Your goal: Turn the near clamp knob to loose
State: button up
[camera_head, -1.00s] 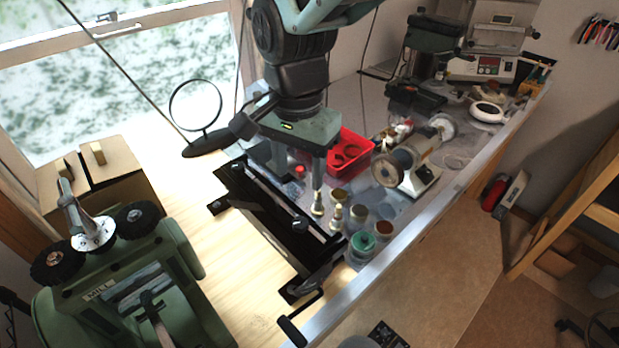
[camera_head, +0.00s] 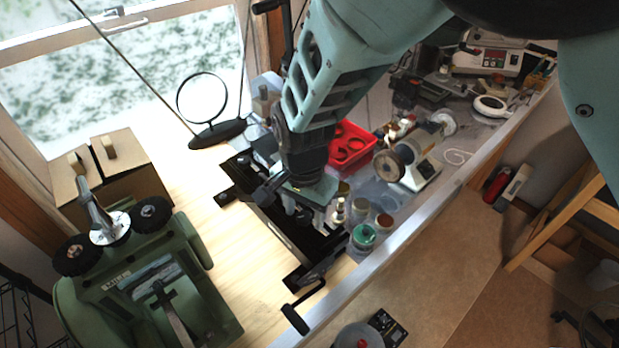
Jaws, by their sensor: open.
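My gripper (camera_head: 312,212) points down over the middle of the frame, left of the small bottles. It is open, and its fingers are mostly hidden by its own body and wrist. No contact with the frame can be made out. The part of the frame under my gripper is hidden.
A red tray (camera_head: 350,146), a small brass-topped bottle (camera_head: 338,212) and a green-topped jar (camera_head: 363,237) stand close right of my gripper. A bench grinder (camera_head: 410,160) is behind them. A green machine with black knobs (camera_head: 150,214) stands at left. A round magnifier (camera_head: 203,97) stands behind.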

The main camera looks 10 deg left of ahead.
jog(key=c, duration=1)
jog(key=shift+o, duration=0.2)
jog(key=shift+n, duration=0.3)
jog(key=n+b, duration=0.1)
jog(key=n, duration=0.3)
jog(key=n+b, duration=0.1)
jog(key=n, duration=0.3)
jog(key=shift+n, duration=0.4)
jog(key=n+b, duration=0.1)
jog(key=n, duration=0.2)
jog(key=shift+n, duration=0.3)
jog(key=n, duration=0.3)
jog(key=shift+n+b, duration=0.3)
jog(key=shift+b, duration=0.1)
jog(key=n, duration=0.6)
jog(key=shift+r+n, duration=0.1)
jog(key=shift+n, duration=0.2)
